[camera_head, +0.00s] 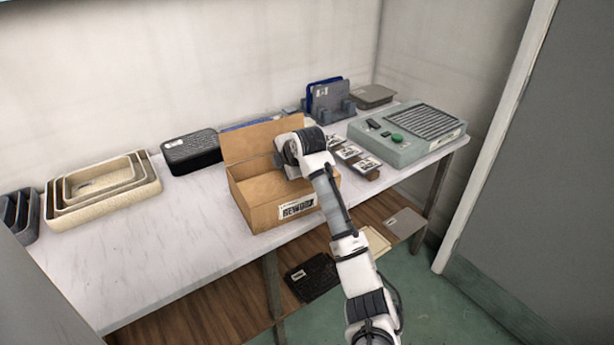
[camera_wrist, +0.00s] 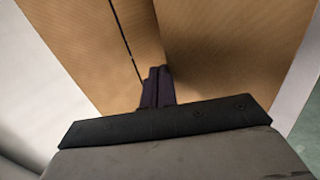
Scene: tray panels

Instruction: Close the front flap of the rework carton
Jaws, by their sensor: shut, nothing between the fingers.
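The rework carton (camera_head: 262,212) is a brown cardboard box on the table, with a label reading REWORK on its near face. Its top is open toward me, and one tall flap (camera_head: 258,142) stands up along the far side. No raised flap shows on the near side. My gripper (camera_wrist: 157,88) is shut and empty, its dark fingertips close against brown cardboard (camera_wrist: 225,50) in the wrist view; I cannot tell whether they touch. A thin dark gap runs through the cardboard there. In the head view my wrist hides the fingers and the carton's right far corner.
The marble tabletop (camera_head: 165,235) is clear at front left.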

